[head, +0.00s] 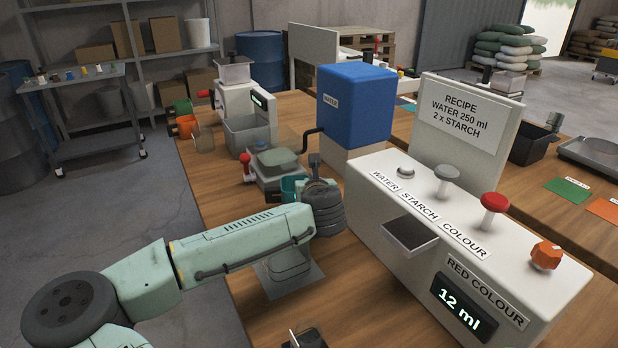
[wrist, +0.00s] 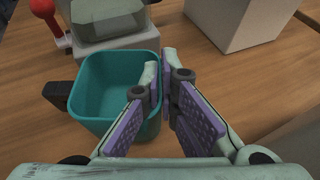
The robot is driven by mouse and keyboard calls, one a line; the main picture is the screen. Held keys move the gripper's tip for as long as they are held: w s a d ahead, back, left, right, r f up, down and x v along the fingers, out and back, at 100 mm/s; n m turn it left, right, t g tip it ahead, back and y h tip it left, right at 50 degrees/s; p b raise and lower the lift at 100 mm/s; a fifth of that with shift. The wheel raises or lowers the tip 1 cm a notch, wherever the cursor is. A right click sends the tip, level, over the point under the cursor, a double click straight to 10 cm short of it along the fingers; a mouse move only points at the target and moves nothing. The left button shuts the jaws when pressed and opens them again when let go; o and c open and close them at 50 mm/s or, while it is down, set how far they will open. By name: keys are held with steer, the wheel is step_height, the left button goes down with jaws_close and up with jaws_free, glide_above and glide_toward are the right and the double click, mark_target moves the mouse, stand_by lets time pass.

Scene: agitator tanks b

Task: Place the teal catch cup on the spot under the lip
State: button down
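The teal catch cup (wrist: 105,85) is a square open cup with a black handle on its left in the wrist view. In the head view a part of the cup (head: 290,187) shows behind the end of my arm. My gripper (wrist: 161,78) is shut on the cup's right wall, one finger inside the rim and one outside. The cup looks upright and empty; I cannot tell whether it touches the table. A grey lip (head: 410,233) juts from the front of the white dispenser (head: 440,200). The spot under it cannot be made out.
The grey scale-like device (head: 280,160) with a red knob (head: 246,160) is close behind the cup. A blue water tank (head: 355,105) on a pale block stands right of it. An orange cup (head: 186,126) is at the far left. Bare wooden table (head: 225,190) lies left of the cup.

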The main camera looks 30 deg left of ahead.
mark_target(309, 176)
steer(key=w+a+p, duration=0.2)
steer(key=w, duration=0.1)
steer(key=shift+w+a+f, duration=0.2)
steer(key=shift+f, duration=0.45)
steer(key=shift+f, duration=0.15)
steer(key=c, duration=1.8)
jaws_free()
steer(key=shift+s+r, duration=0.1)
steer(key=shift+r, duration=0.15)
steer(key=b+v, duration=0.3)
steer(key=v, duration=0.9)
steer(key=shift+f, duration=0.1)
